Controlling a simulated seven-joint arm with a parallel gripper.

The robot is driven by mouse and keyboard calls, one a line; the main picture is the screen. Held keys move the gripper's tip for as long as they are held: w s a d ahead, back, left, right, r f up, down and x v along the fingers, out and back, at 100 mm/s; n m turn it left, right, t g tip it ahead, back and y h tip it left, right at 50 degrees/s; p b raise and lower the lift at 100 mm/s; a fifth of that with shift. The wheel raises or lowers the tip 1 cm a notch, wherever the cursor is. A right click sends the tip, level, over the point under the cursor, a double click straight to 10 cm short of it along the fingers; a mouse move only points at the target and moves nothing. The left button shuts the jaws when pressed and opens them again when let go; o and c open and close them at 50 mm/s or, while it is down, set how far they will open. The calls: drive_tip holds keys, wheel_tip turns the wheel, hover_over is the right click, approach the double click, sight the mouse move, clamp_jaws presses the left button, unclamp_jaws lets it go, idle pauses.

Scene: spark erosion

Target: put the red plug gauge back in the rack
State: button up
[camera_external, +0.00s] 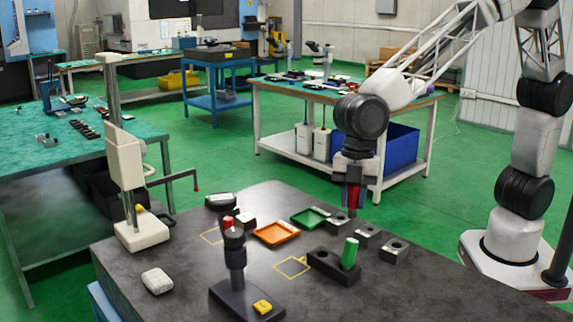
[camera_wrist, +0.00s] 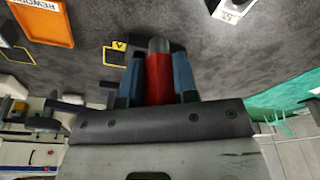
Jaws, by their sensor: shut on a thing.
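My gripper (camera_external: 353,200) is shut on the red plug gauge (camera_wrist: 158,78) and holds it above the dark table. In the wrist view the gauge sits between the two blue fingers, with its grey end pointing away from the gripper. The rack (camera_external: 333,268) is a black block on the table, below and slightly left of my gripper in the external view. A green plug gauge (camera_external: 350,253) stands in its right part, slightly tilted. An opening shows at the rack's left part. I cannot make out the rack in the wrist view.
Several grey blocks with holes (camera_external: 394,250) stand right of and behind the rack. An orange tray (camera_external: 276,233) and a green tray (camera_external: 310,217) lie behind it. A black stand (camera_external: 235,265) and a white height gauge (camera_external: 140,232) rise at left.

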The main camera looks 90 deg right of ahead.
drive_tip(key=w+a, duration=0.6)
drive_tip(key=shift+w+a+r, duration=0.15)
drive_tip(key=shift+w+r, duration=0.15)
drive_tip(key=shift+r, duration=0.1)
drive_tip(key=shift+f, duration=0.25)
drive_tip(key=shift+f, duration=2.65)
drive_tip(key=shift+f, duration=1.3)
idle(0.5)
drive_tip(key=o, duration=1)
drive_tip(key=shift+o, duration=0.2)
drive_tip(key=shift+r, duration=0.15)
wheel_tip(320, 180, up, 7)
drive_tip(key=d, duration=0.1)
drive_tip(key=shift+s+d+r, duration=0.15)
drive_tip(key=shift+r, duration=0.05)
idle(0.3)
